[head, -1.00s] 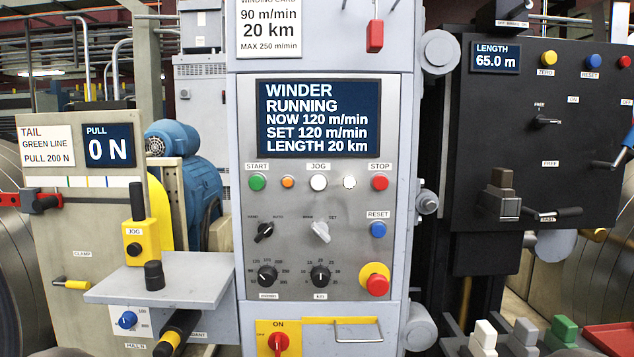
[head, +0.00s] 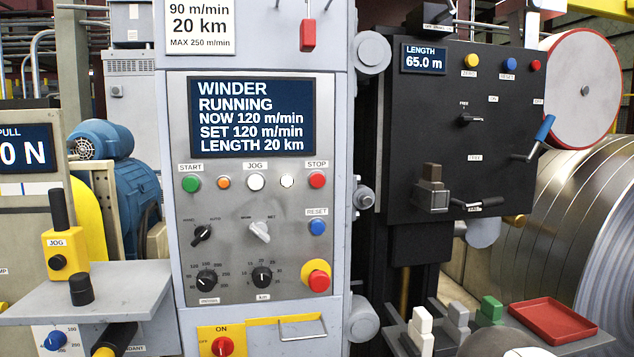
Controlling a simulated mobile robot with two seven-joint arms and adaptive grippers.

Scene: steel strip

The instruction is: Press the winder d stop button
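The winder panel (head: 335,240) stands upright at the centre of the head view. Its red stop button (head: 317,180) sits under a STOP label, at the right end of the button row below the display. The winder display (head: 250,117) reads WINDER RUNNING, NOW 120 m/min, SET 120 m/min, LENGTH 20 km. Neither of my grippers shows in the head view.
The row also holds a green start button (head: 191,184). A red mushroom button (head: 319,281) on a yellow base is lower right. A grey shelf (head: 130,288) juts out at left. A black length panel (head: 415,130) and a red tray (head: 553,321) are at right.

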